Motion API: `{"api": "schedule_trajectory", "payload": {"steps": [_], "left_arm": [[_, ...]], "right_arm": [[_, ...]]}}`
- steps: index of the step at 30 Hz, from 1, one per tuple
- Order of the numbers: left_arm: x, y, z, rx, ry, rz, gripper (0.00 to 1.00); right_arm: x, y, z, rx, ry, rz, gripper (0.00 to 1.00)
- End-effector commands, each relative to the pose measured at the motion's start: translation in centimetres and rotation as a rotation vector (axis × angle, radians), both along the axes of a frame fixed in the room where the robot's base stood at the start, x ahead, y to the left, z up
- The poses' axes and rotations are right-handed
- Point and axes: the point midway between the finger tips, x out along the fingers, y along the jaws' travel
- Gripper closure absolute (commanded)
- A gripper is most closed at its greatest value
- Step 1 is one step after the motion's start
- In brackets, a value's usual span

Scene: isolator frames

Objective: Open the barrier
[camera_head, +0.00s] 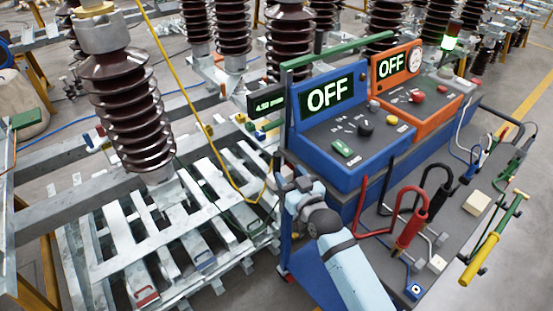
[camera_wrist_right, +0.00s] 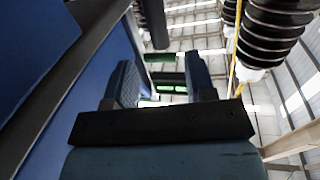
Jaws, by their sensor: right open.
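I cannot single out a barrier for certain. The closest bar-like part is a green horizontal bar (camera_head: 335,49) on an upright above the blue console (camera_head: 340,165). My right gripper (camera_head: 284,178) is beside the console's left side, below the small black display (camera_head: 265,103). In the right wrist view its two blue fingers (camera_wrist_right: 160,82) are apart, with nothing held between them. A dark part with glowing green segments (camera_wrist_right: 172,89) shows beyond the gap; I cannot tell what it is. My left gripper is not in view.
An orange console (camera_head: 425,97) stands beside the blue one; both screens read OFF. Red and black clamps (camera_head: 412,228) and a yellow-handled tool (camera_head: 480,258) lie on the cart's right side. A brown ribbed insulator (camera_head: 125,105) and metal slats (camera_head: 190,245) fill the left.

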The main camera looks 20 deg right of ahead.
Motion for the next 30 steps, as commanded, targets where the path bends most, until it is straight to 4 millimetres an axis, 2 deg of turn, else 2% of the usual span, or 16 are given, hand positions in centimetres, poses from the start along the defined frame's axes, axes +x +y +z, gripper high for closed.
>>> {"api": "schedule_trajectory", "payload": {"steps": [3, 10, 16, 24, 26, 30], "left_arm": [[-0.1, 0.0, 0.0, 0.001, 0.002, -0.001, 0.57], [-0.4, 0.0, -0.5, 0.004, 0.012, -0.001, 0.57], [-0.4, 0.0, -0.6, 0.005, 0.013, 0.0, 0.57], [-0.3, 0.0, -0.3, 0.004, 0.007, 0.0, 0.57], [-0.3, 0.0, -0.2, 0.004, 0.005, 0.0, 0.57], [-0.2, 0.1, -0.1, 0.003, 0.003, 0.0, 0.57]], "right_arm": [[2.7, 0.4, 0.1, 0.0, -0.001, 0.0, 0.5], [6.3, 1.0, 0.0, 0.0, 0.0, 0.001, 0.5], [7.6, 1.2, 0.0, 0.0, 0.0, 0.0, 0.5], [7.7, 1.2, -0.1, -0.001, 0.001, 0.0, 0.5], [7.7, 1.2, -0.1, -0.001, 0.001, 0.0, 0.61], [7.7, 1.2, -0.1, -0.001, 0.002, 0.001, 0.93]]}}
